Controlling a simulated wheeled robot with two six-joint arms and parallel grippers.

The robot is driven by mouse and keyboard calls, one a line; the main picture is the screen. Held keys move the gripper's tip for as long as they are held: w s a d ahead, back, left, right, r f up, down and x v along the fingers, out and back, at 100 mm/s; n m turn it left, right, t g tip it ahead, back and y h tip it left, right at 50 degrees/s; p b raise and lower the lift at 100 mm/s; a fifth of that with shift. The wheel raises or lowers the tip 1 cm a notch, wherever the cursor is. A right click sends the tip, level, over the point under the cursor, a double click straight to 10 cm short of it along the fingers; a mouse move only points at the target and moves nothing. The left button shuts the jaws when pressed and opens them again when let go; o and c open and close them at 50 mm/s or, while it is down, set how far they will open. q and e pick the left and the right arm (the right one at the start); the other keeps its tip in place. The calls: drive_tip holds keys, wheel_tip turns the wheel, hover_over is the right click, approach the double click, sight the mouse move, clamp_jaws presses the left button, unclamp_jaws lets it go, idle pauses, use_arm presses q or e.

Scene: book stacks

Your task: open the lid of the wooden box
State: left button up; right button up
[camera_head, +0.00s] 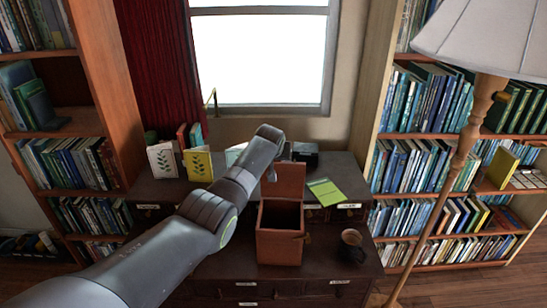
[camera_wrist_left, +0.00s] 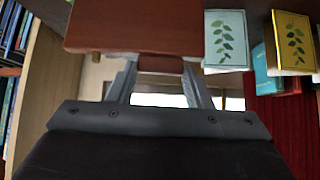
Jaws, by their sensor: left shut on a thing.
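The wooden box (camera_head: 279,249) stands on the dark desk with its dark inside showing from above. Its reddish-brown lid (camera_head: 291,180) stands raised, roughly upright, at the back of the box. In the left wrist view the lid (camera_wrist_left: 135,25) fills the top middle. My left gripper (camera_wrist_left: 161,67) is shut on a small tab at the lid's edge, one finger on each side. In the head view my left arm reaches over the desk from the lower left, and its wrist hides most of the gripper. My right gripper is in neither view.
A dark cup (camera_head: 352,246) stands right of the box, and a green booklet (camera_head: 326,191) lies behind it. Small upright books (camera_head: 198,165) stand at the back left. A lamp (camera_head: 466,140) stands at the right. Bookshelves flank the desk (camera_head: 350,285).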

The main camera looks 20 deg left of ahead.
use_arm(q)
drive_tip(key=shift+w+r, duration=0.4)
drive_tip(key=shift+c, duration=0.2)
drive_tip(key=o, duration=1.1)
drive_tip(key=shift+o, duration=1.4)
drive_tip(key=shift+s+f, duration=0.1)
drive_tip(key=shift+f, duration=0.05)
